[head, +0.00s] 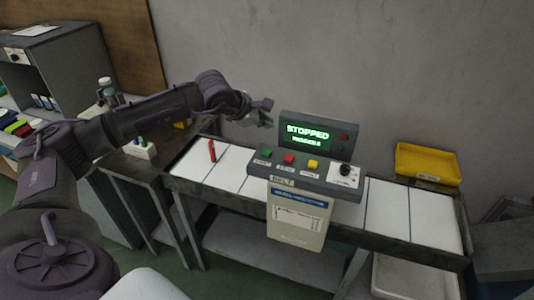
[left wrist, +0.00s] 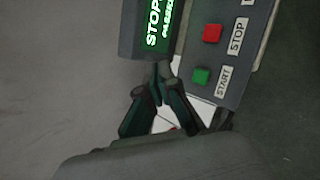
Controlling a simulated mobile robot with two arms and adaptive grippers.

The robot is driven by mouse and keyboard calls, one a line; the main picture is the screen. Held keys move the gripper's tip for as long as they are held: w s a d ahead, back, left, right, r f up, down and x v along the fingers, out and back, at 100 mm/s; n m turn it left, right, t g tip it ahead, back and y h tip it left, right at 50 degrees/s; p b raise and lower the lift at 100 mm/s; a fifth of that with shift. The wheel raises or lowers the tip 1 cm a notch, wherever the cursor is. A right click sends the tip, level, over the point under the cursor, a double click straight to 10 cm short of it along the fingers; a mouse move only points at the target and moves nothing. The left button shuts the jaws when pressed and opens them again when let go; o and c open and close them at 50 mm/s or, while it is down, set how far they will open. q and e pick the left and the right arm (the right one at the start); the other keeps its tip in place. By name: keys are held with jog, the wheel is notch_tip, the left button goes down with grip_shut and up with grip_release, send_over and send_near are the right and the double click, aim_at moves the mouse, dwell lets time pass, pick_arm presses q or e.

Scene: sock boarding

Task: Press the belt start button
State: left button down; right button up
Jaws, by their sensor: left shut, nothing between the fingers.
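The belt control box (head: 305,172) stands at the middle of the belt, with a screen (head: 308,135) that reads STOPPED in green. The green start button (head: 266,153) is at the left end of its sloped panel; in the left wrist view the green button (left wrist: 201,76) sits beside the START label. The red stop button (head: 289,158) is to its right. My left gripper (head: 266,113) is shut and empty, above and behind the panel, left of the screen. In the left wrist view its fingertips (left wrist: 164,70) appear close to the green button, apparently not touching it.
The belt (head: 388,208) has white segments and runs left to right. A red upright piece (head: 212,150) is on its left part. A yellow tray (head: 428,163) stands behind the right part. A yellow button (head: 313,164) and a knob (head: 346,169) share the panel.

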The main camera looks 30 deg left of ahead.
aim_at(265, 153)
pick_arm(q)
notch_tip(265, 153, down, 6)
jog(key=b, duration=0.3)
jog(key=shift+a+f, duration=0.1)
jog(key=shift+f, duration=0.15)
jog(key=shift+f+b, duration=0.4)
jog(key=shift+b, duration=0.1)
dwell(0.7)
jog(key=shift+f, duration=0.1)
jog(key=shift+f+b, duration=0.25)
jog(key=shift+b, duration=0.45)
